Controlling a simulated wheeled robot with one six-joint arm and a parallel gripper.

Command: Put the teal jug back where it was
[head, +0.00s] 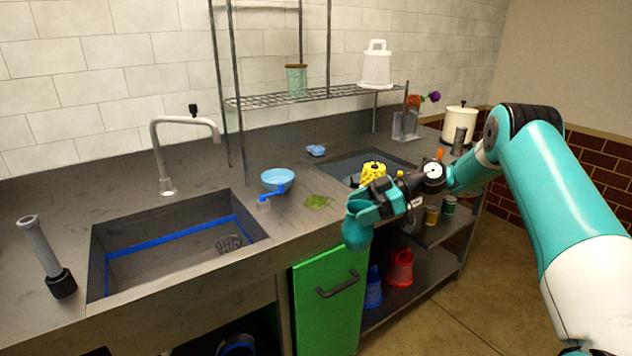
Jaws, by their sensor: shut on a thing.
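The teal jug (357,232) is in my gripper (398,196), in front of the counter and above the green door's right side. It appears tilted, and the gripper hides part of it. My gripper is shut on it. The arm comes in from the right. I cannot tell exactly which part of the jug the jaws hold.
A wire shelf (275,100) carries a green pot (296,80) and a white jug (377,64). A blue bowl (277,180) stands between two sinks. A yellow thing (372,173) is close behind my gripper. Blue (373,290) and red jugs (400,268) stand on the low shelf.

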